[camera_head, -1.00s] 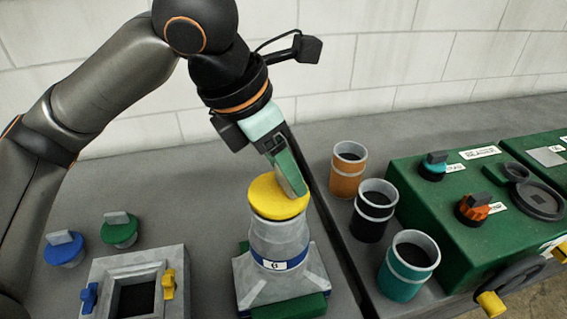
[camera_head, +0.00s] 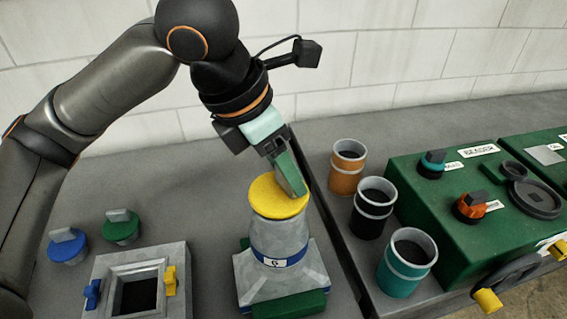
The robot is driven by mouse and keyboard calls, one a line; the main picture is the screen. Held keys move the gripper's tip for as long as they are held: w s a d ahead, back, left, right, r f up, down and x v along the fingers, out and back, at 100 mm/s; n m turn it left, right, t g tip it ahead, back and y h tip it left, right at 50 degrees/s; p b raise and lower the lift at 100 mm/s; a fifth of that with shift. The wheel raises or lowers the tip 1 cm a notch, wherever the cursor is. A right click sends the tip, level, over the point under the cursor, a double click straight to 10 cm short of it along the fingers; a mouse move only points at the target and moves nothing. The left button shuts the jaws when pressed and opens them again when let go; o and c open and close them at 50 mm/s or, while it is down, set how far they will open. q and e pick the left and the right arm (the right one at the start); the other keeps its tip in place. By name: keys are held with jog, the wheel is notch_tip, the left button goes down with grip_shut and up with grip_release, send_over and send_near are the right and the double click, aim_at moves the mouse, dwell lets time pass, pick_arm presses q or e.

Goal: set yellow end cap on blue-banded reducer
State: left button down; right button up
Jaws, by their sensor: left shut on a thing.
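The yellow end cap (camera_head: 268,197) sits over the top opening of the blue-banded reducer (camera_head: 278,238), looking level on its rim. The reducer is grey with a blue band and a white label, and it stands upright on a square flange with green blocks around it. My left gripper (camera_head: 291,178) comes down from above and is shut on the cap at its right upper side. The cap's grip is mostly hidden by the fingers. I cannot tell whether the cap is fully seated. My right gripper is not in view.
Blue (camera_head: 67,245) and green (camera_head: 121,227) caps lie at the left, behind a square grey duct fitting (camera_head: 180,285). Orange (camera_head: 347,170), black (camera_head: 372,210) and teal (camera_head: 405,265) cups stand at the right, beside a green machine (camera_head: 455,235) with knobs.

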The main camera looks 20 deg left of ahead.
aim_at(257, 200)
pick_arm(q)
jog(key=shift+f, duration=0.5)
jog(key=shift+c, duration=2.1)
grip_release()
jog(key=shift+r, duration=0.1)
jog(key=p+v, duration=0.2)
jog(key=shift+s+a+r+p, duration=0.1)
jog(key=shift+r+p, duration=0.2)
jog(key=shift+r, duration=0.1)
jog(key=v, duration=0.8)
jog(key=shift+s, duration=0.1)
